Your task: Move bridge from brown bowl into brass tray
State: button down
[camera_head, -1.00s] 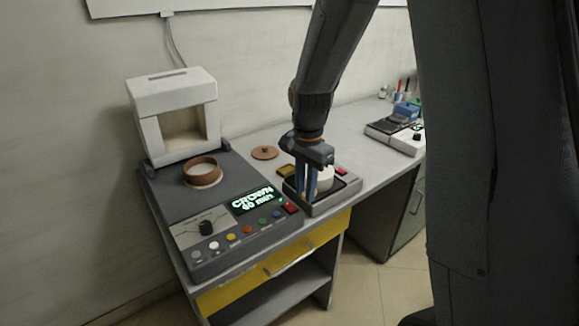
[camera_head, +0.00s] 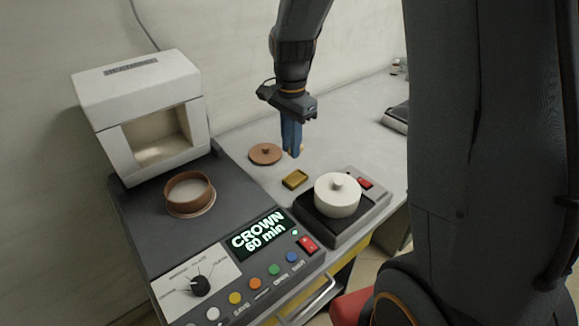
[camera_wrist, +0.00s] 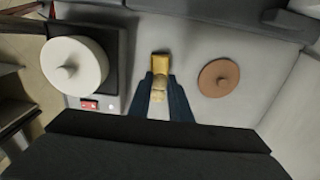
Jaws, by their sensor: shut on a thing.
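My gripper (camera_head: 291,153) points down just behind the brass tray, between it and the wall. In the wrist view my gripper (camera_wrist: 160,82) is shut on a small pale tan piece, the bridge (camera_wrist: 159,90). The small brass tray (camera_head: 296,179) lies on the grey bench and also shows in the wrist view (camera_wrist: 161,64), just beyond the fingertips. The brown bowl (camera_head: 189,208) stands on the dark furnace top at the left, away from my gripper. The bridge's height above the bench is hard to tell.
A brown lid (camera_head: 264,155) lies left of my gripper. A white lidded pot (camera_head: 337,197) stands on a dark-topped device right of the tray. A white furnace (camera_head: 140,100) stands behind the bowl. Bare bench (camera_head: 345,135) lies to the right of my gripper.

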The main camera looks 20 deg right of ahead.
jog(key=p, duration=0.1)
send_over(292, 182)
notch_tip(292, 182, down, 6)
jog(key=shift+w+r, duration=0.15)
jog(key=shift+r, duration=0.05)
notch_tip(292, 182, down, 4)
jog(key=shift+p, duration=0.4)
jog(key=shift+f, duration=0.2)
